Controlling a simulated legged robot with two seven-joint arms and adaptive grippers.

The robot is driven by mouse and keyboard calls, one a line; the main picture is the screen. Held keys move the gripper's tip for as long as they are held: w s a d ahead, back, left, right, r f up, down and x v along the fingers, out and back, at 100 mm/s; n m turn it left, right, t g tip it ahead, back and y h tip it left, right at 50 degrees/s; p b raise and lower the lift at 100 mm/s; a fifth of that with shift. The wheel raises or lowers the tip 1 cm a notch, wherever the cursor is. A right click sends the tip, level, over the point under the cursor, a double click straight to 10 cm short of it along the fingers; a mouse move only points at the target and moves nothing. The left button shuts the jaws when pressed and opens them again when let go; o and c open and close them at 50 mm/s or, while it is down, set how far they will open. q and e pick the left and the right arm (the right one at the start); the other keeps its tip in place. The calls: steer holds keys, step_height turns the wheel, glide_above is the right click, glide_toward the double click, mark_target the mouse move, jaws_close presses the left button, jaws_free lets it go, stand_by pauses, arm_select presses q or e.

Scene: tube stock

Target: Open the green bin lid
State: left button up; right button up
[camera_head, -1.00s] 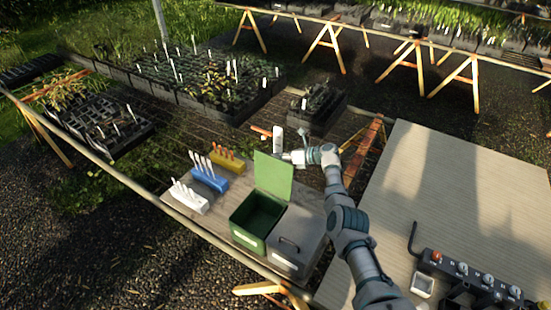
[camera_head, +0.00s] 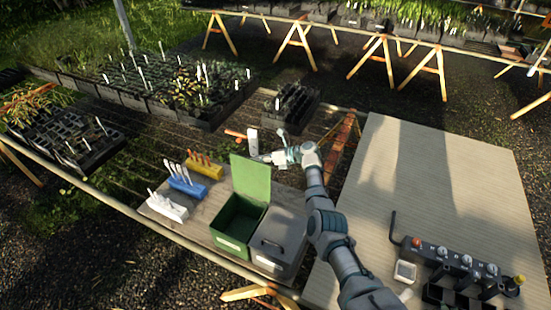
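The green bin (camera_head: 232,236) stands on a board on the mesh bench, left of my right arm. Its green lid (camera_head: 251,181) stands raised, nearly upright, at the back of the bin, and the dark inside shows. My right gripper (camera_head: 265,158) is behind the lid's upper right edge, pointing left. It looks apart from the lid, though its fingers are too small to tell open from shut. My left gripper is out of view.
A grey bin (camera_head: 281,240) with a closed, handled lid sits right of the green bin. White (camera_head: 168,208), blue (camera_head: 187,188) and yellow (camera_head: 205,167) tag holders stand left. A white bottle (camera_head: 253,141) is near the gripper. The wooden table (camera_head: 430,190) has clear room.

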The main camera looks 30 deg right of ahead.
steer(key=v, duration=0.9)
steer(key=shift+s+d, duration=0.25)
steer(key=shift+s, duration=0.1)
steer(key=shift+a, duration=0.1)
